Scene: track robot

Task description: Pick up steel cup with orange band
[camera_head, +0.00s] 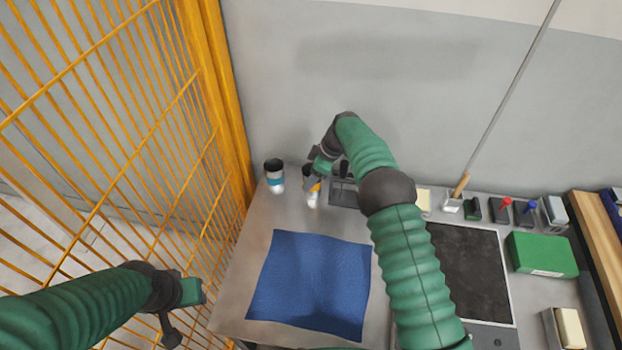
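The steel cup with the orange band (314,197) stands upright near the back of the grey table, its upper part partly covered by my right gripper. My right gripper (322,172) is at the cup's rim, seen from behind the arm. I cannot tell whether its fingers are around the cup or shut on it. A second steel cup with a blue band (275,184) stands upright to the left, apart from the gripper. My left gripper (189,312) is off the table's left edge, away from both cups. Its finger opening is not clear.
A blue cloth (312,283) lies on the table (243,243) in front of the cups. A yellow mesh fence (140,120) borders the left, and a wall stands behind. A dark mat (468,272), a green box (541,254) and several small items are at the right.

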